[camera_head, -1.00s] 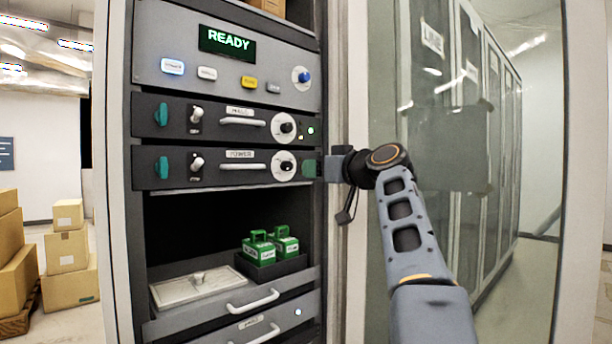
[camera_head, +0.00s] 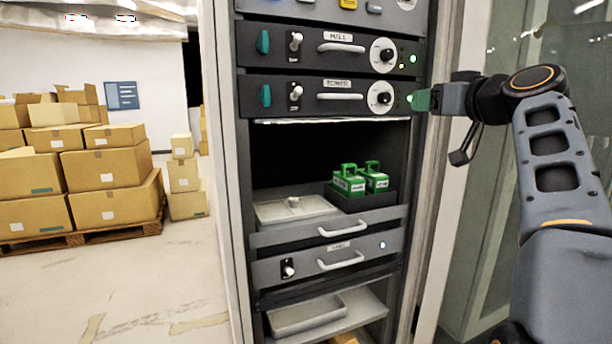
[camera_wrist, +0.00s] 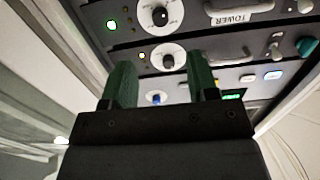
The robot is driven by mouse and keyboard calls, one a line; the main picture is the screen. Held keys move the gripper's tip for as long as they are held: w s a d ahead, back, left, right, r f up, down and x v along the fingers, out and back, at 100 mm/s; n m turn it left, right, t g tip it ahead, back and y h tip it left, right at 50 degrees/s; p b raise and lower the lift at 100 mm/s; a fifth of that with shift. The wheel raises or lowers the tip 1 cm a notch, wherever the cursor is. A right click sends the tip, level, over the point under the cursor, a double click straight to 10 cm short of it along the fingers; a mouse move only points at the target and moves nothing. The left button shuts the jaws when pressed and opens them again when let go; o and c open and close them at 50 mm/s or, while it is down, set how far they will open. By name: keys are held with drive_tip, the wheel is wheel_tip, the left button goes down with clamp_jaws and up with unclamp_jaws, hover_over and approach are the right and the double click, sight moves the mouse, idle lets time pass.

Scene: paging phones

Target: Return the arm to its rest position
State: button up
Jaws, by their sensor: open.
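My gripper (camera_head: 420,100) is at the right side of the rack, in front of the right end of the TOWER unit (camera_head: 345,108). In the wrist view my gripper (camera_wrist: 163,92) shows two green fingers set apart with nothing between them. The rack panels with the HALL unit (camera_head: 345,48) and the TOWER unit lie beyond the fingers. The TOWER dial (camera_head: 381,98) is left of my gripper in the head view, and a small green light is lit by the HALL dial (camera_head: 383,56).
A lower drawer (camera_head: 320,262) has a handle. Cardboard boxes (camera_head: 100,170) stand on a pallet at left. The floor between is clear. A glass panel (camera_head: 490,230) is at right.

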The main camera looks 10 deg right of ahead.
drive_tip(key=s+a+f+m+g+h+p, duration=0.1)
drive_tip(key=a+f+m+g+p, duration=0.15)
drive_tip(key=a+p, duration=0.4)
drive_tip(key=s+a+f+m+g+p, duration=0.1)
drive_tip(key=a+f+g+p, duration=0.25)
drive_tip(key=p, duration=0.55)
drive_tip(key=s+a+f+g+h+p, duration=0.1)
drive_tip(key=s+a+f+g+p, duration=0.1)
drive_tip(key=s+f+p, duration=0.4)
drive_tip(key=s+a+f+g+h+p, duration=0.2)
drive_tip(key=s+f+g+p, duration=0.3)
drive_tip(key=s+p, duration=0.3)
drive_tip(key=s+a+f, duration=0.1)
drive_tip(key=s, duration=0.2)
drive_tip(key=shift+n+h, duration=0.3)
drive_tip(key=shift+n, duration=0.05)
